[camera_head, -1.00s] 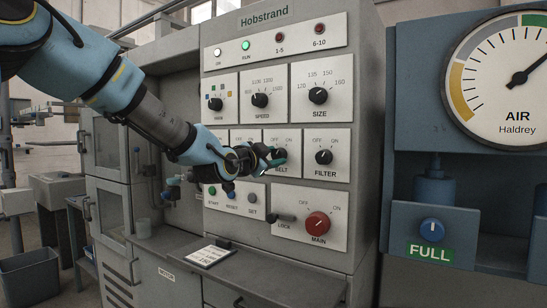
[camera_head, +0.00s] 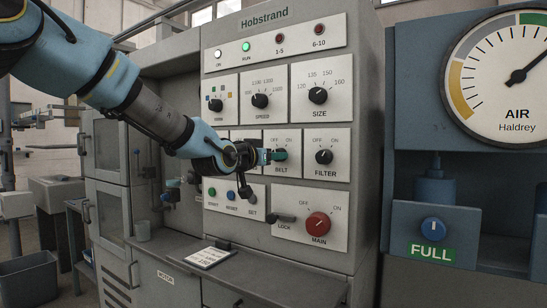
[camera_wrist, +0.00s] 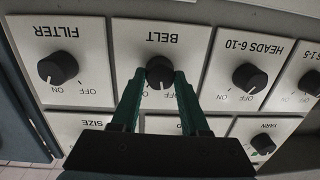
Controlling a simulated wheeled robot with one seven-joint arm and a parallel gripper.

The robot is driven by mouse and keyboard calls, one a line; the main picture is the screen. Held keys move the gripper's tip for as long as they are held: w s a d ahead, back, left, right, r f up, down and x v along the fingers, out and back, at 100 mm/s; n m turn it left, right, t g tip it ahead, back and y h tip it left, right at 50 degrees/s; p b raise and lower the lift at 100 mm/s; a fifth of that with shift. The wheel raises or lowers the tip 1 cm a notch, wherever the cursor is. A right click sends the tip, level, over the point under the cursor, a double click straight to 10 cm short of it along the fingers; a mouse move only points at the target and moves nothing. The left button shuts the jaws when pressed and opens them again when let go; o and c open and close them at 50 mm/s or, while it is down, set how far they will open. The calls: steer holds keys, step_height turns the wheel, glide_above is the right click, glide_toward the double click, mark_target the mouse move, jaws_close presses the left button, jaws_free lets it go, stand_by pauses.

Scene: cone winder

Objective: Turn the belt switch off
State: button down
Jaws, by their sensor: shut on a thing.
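The belt switch (camera_wrist: 159,70) is a round black knob on a white plate marked BELT, with OFF and ON marks. It shows upside down in the wrist view. My gripper (camera_wrist: 160,76) has its two green fingers on either side of this knob, closed on it. In the head view my gripper (camera_head: 274,155) reaches in from the left and covers most of the knob. The BELT plate (camera_head: 290,170) shows around the fingers there. The direction the knob's pointer faces is not clear.
The filter knob (camera_head: 324,156) is close on the right, with the size knob (camera_head: 318,96) above it. The heads 6-10 knob (camera_wrist: 250,77) is on the other side. The red main switch (camera_head: 318,224) and lock lever (camera_head: 283,218) are below. The RUN lamp (camera_head: 246,47) glows green.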

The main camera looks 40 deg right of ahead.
steer(key=shift+n, duration=1.6)
steer(key=shift+p, duration=0.3)
steer(key=shift+c, duration=2)
jaws_free()
steer(key=shift+a, duration=0.1)
steer(key=v, duration=1)
steer(key=shift+a, duration=0.35)
